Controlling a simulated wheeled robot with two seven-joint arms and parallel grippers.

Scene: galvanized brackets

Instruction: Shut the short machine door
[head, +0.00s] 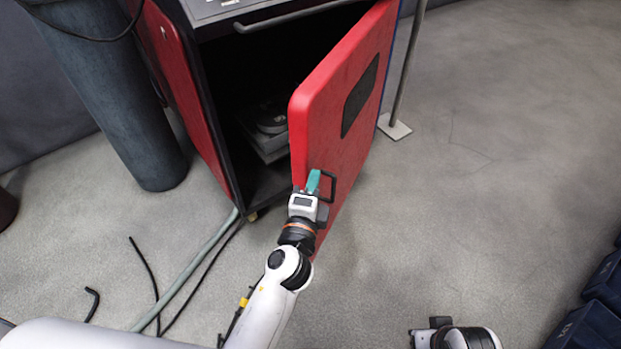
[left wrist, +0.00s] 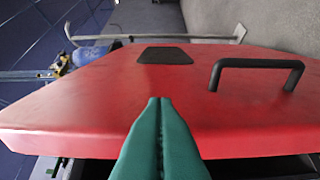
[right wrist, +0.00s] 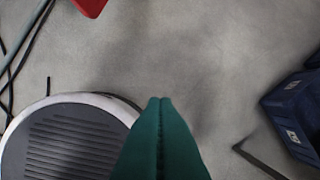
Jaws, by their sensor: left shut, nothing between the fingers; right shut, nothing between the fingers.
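The short red machine door (head: 345,110) stands partly open, swung out from the dark machine cabinet (head: 225,80). It carries a black handle (head: 331,186) and a dark panel. My left gripper (head: 313,182) is shut and empty at the door's near edge, beside the handle. In the left wrist view, the green fingertips (left wrist: 160,105) lie over the door's edge (left wrist: 90,105), with the handle (left wrist: 257,66) to the right; I cannot tell whether they touch. My right gripper (right wrist: 160,105) is shut and empty above the floor; in the head view only part of the right arm shows, at the bottom.
A grey cylinder (head: 110,90) stands left of the cabinet. Hoses (head: 190,270) lie on the floor. A thin post with a square foot (head: 394,127) stands behind the door. Dark blue crates (head: 590,325) are at the lower right. The floor right of the door is clear.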

